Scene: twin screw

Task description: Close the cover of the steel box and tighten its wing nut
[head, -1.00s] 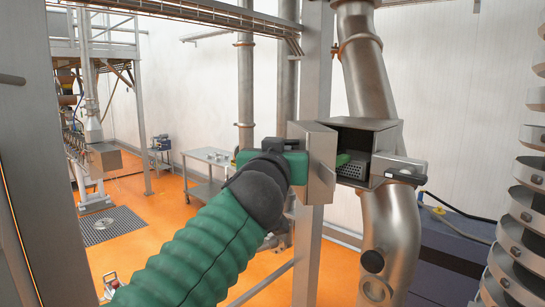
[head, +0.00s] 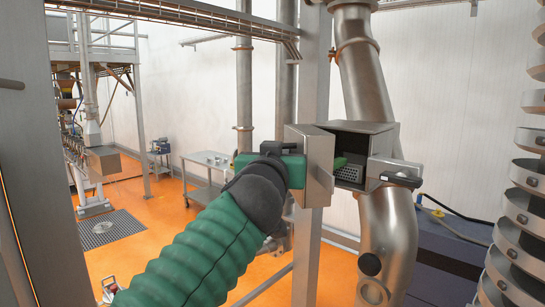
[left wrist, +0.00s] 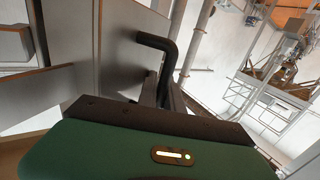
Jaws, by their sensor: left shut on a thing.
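The steel box (head: 374,129) is fixed on the metal post at the middle right, its front open. Its cover (head: 318,170) is swung out to the left. My left gripper (head: 292,168) reaches the cover's left side and is shut on the cover's black bent handle, which shows in the left wrist view (left wrist: 158,40). A metal bracket (head: 392,168) with a black piece (head: 405,180) juts from the box's right side; I cannot tell if that black piece is the wing nut. My right gripper is not in view.
A perforated part and a small green piece (head: 340,162) show inside the box. A thick steel pipe (head: 385,235) runs behind and below it. A steel cart (head: 206,162) is farther back left.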

